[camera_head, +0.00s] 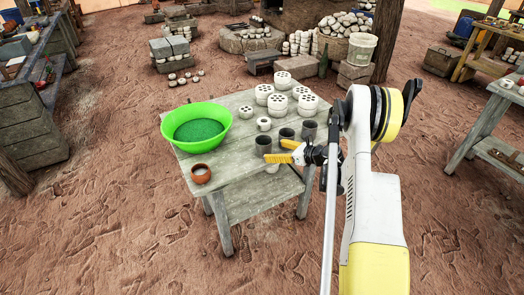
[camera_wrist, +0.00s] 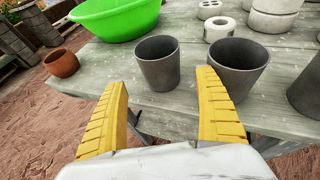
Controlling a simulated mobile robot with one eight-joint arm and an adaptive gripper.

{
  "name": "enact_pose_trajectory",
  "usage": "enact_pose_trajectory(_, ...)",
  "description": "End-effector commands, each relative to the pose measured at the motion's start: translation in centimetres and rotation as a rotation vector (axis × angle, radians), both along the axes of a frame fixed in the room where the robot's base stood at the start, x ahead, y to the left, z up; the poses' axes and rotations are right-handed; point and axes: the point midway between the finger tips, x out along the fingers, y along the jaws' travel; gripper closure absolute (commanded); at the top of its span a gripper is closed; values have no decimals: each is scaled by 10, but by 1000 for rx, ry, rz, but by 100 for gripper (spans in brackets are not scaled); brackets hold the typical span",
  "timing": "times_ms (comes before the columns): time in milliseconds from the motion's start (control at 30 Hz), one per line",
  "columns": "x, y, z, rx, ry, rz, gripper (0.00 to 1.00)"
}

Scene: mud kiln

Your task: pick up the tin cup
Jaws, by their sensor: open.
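Three dark grey cups stand upright on the wooden table; I cannot tell which is the tin cup. In the head view they are a left cup (camera_head: 263,145), a middle cup (camera_head: 286,135) and a right cup (camera_head: 308,131). The wrist view shows the left cup (camera_wrist: 157,67) ahead of the gap between my fingers, the middle cup (camera_wrist: 238,70) just beyond the right finger, and the right cup (camera_wrist: 308,94) cut by the edge. My gripper (camera_head: 279,151) is open and empty at the table's near edge; its yellow fingers (camera_wrist: 161,82) are apart from the left cup.
The grey wooden table (camera_head: 229,178) also holds a green basin (camera_head: 220,142), a small brown pot (camera_head: 201,174), a white roll-like piece (camera_head: 264,124) and several white perforated pieces (camera_head: 277,103). Bare table lies left of the cups. Open dirt floor surrounds the table.

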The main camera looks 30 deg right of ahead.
Motion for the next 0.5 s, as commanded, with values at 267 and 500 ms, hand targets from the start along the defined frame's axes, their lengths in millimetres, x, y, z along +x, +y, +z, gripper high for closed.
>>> enact_pose_trajectory(267,25,11,-16,-1,1,1,18)
enact_pose_trajectory(500,53,23,-38,-2,0,3,18)
